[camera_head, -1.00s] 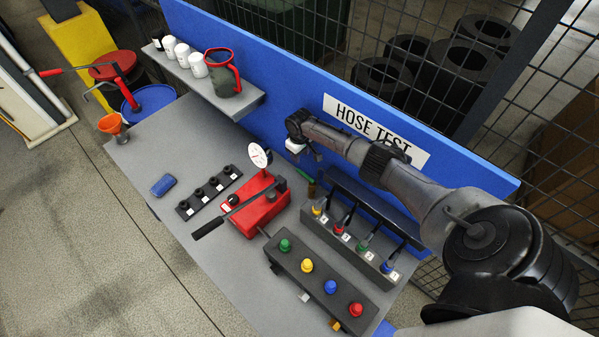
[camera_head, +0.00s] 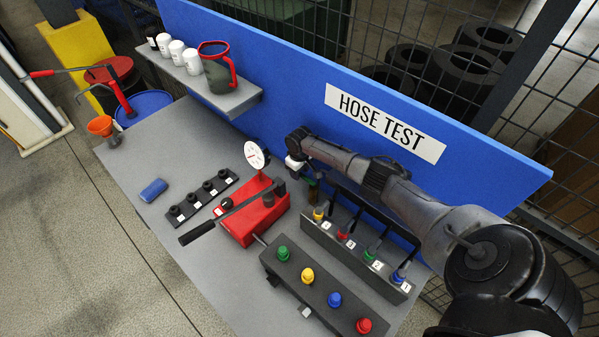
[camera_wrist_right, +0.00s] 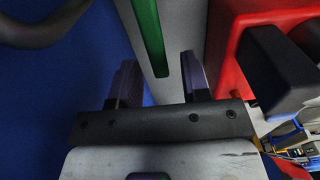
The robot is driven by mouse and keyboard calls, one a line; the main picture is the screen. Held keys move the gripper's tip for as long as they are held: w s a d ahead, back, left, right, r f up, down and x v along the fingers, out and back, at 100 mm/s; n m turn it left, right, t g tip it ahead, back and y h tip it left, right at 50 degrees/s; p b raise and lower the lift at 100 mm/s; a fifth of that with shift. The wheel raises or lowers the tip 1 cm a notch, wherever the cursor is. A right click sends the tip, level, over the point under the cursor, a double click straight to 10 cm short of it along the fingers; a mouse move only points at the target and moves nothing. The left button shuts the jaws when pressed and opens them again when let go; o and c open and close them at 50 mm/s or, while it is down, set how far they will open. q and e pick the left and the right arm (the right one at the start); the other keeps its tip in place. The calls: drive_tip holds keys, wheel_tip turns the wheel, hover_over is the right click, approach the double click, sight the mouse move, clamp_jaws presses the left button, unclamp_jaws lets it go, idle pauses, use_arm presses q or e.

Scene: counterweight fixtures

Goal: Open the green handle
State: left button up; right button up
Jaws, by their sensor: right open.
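The green handle (camera_wrist_right: 149,38) shows as a long green bar in the right wrist view, running in from the top edge. In the head view its place beside the red pump is mostly covered by my right gripper (camera_head: 305,177). My right gripper is open, and its two dark fingers (camera_wrist_right: 161,78) point along the bar in the wrist view. The bar's lower end lies between the fingertips in the picture; I see no contact. My left gripper is not in view.
The red pump (camera_head: 239,228) with a gauge and black lever stands close to the gripper. A row of coloured valves (camera_head: 350,255) and a box with coloured knobs (camera_head: 309,291) are to its right and front. The blue HOSE TEST board (camera_head: 300,100) rises behind.

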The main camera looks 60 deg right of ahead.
clamp_jaws()
idle(0.6)
